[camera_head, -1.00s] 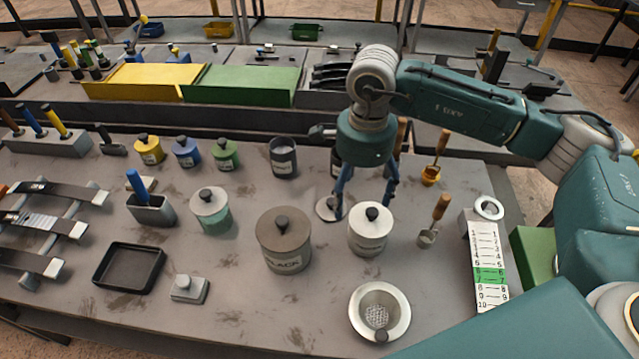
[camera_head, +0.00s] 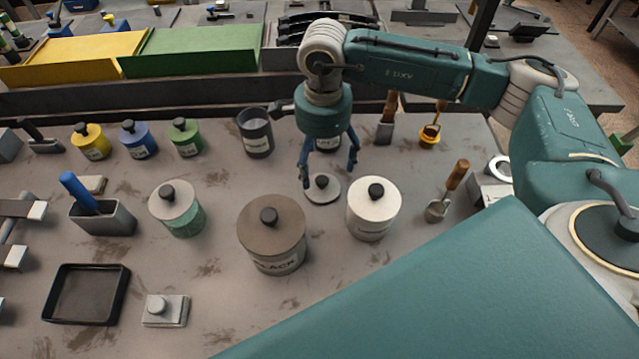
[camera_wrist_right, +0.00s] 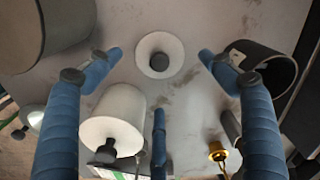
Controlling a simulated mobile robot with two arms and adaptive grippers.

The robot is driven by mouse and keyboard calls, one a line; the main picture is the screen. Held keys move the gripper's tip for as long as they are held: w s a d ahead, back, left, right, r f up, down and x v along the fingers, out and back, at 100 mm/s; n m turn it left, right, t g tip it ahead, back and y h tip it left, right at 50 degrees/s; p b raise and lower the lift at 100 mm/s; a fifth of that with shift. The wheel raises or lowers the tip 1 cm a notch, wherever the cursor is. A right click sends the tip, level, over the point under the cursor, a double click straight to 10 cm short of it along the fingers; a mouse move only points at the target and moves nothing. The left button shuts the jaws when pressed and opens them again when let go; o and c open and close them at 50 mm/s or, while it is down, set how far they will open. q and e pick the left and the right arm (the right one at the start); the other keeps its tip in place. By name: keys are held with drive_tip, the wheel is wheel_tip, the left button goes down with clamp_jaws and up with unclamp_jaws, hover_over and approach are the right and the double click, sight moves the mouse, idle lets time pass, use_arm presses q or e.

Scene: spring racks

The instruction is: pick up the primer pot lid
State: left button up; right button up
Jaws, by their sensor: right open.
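A loose round pale lid with a dark knob (camera_head: 322,190) lies flat on the bench, between the black-labelled pot and the white pot; I take it as the primer pot lid. It also shows in the right wrist view (camera_wrist_right: 160,55), near top centre. My right gripper (camera_head: 328,173) is open and empty, pointing down just above and behind the lid in the head view. In the wrist view its blue fingers (camera_wrist_right: 160,57) stand spread on either side of the lid, apart from it. An open dark pot (camera_head: 255,135) stands behind left. My left gripper is out of view.
The black-labelled pot (camera_head: 272,240) and the white lidded pot (camera_head: 373,215) stand close on either side of the loose lid. A scoop (camera_head: 438,208) lies to the right.

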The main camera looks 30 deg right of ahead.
sight(323, 181)
drive_tip(key=shift+s+f+p, duration=0.15)
drive_tip(key=shift+f, duration=0.45)
drive_tip(key=shift+s+f+p, duration=0.15)
drive_tip(key=shift+f, duration=0.4)
drive_tip(key=shift+f+p, duration=0.3)
drive_tip(key=shift+f, duration=0.05)
wheel_tip(323, 181, down, 4)
drive_tip(key=shift+r+p, duration=0.1)
drive_tip(key=shift+p, duration=0.8)
drive_tip(key=shift+f, duration=0.45)
drive_tip(key=c, duration=1.1)
